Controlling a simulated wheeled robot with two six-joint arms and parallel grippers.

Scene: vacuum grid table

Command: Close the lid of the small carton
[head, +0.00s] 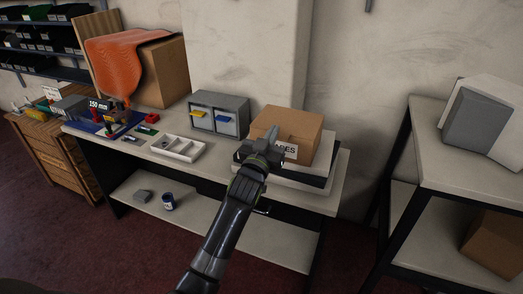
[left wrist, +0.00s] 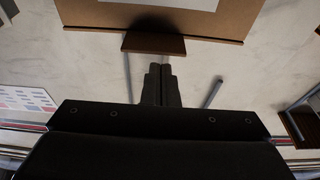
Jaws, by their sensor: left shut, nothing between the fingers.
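The small carton (head: 290,122) is a brown cardboard box with a white, partly hidden label on its front. It sits on a pale flat stack at the right end of the workbench. Its top looks flat from here; I cannot tell whether the lid is fully down. My left gripper (head: 262,152) is in front of the carton's front left part and covers some of the label. In the left wrist view, the shut, empty fingers (left wrist: 161,72) point at the carton (left wrist: 85,20), close to a darker brown tab (left wrist: 153,43) at its edge. Contact is unclear. My right gripper is not in view.
A grey drawer unit (head: 219,105) stands left of the carton, with a white divided tray (head: 178,158) before it. A large box (head: 165,85) under an orange cloth (head: 125,56) is further left. A separate shelf (head: 470,140) stands on the right.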

